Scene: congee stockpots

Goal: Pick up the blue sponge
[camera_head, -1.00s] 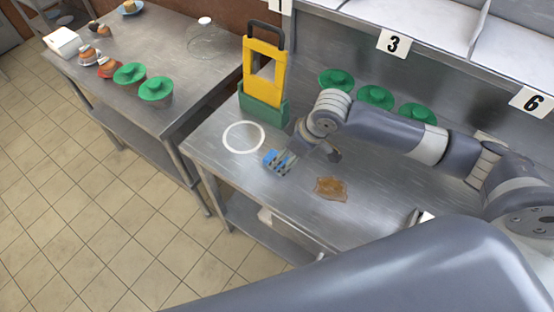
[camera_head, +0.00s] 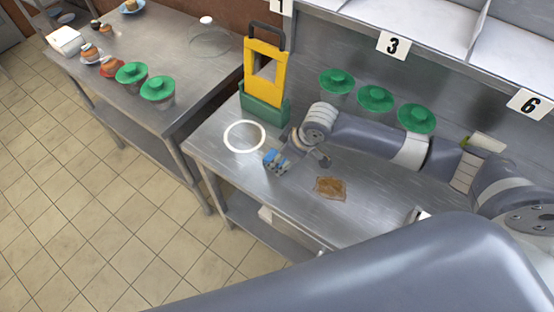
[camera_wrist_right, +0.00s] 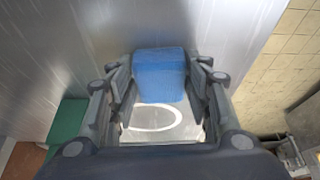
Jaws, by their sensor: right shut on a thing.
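The blue sponge (camera_wrist_right: 160,76) sits between the two fingers of my right gripper in the right wrist view, with a finger against each side. In the head view a small blue part of the sponge (camera_head: 270,155) shows at the gripper, just right of the white ring on the steel table. My right gripper (camera_head: 277,162) is shut on it, low over the front left part of the table. The fingers hide much of the sponge there, and I cannot tell whether it touches the table. My left gripper is not in view.
A brown spill (camera_head: 330,187) lies right of the gripper. A white ring (camera_head: 244,136) marks the table's left end. A yellow sign in a green holder (camera_head: 264,104) stands behind it. Green-lidded pots (camera_head: 375,98) line the back. A second table (camera_head: 190,75) is at left.

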